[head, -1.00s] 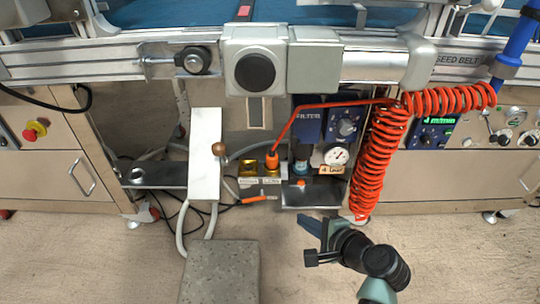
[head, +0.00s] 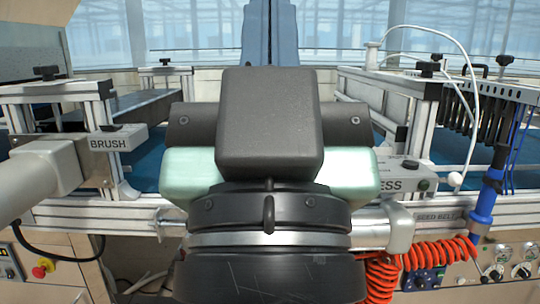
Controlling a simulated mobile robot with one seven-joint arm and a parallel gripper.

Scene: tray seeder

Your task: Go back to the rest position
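My own arm (head: 270,215) rises close in front of the head camera and fills the middle of the view. Its black rounded housing, pale green sides and dark rings show. My gripper's fingers are not visible in this view, so I cannot see whether they are open or shut, or whether they hold anything. The tray seeder stands behind the arm, with its metal front rail (head: 100,212) running across the view. The arm hides the middle of the machine.
The BRUSH unit (head: 118,139) is at left. A button box (head: 412,183), partly hidden, is right of my arm. Red coiled hose (head: 440,252), a blue upright pipe (head: 487,205) and a control panel (head: 510,262) are lower right. A red-yellow knob (head: 43,267) is lower left.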

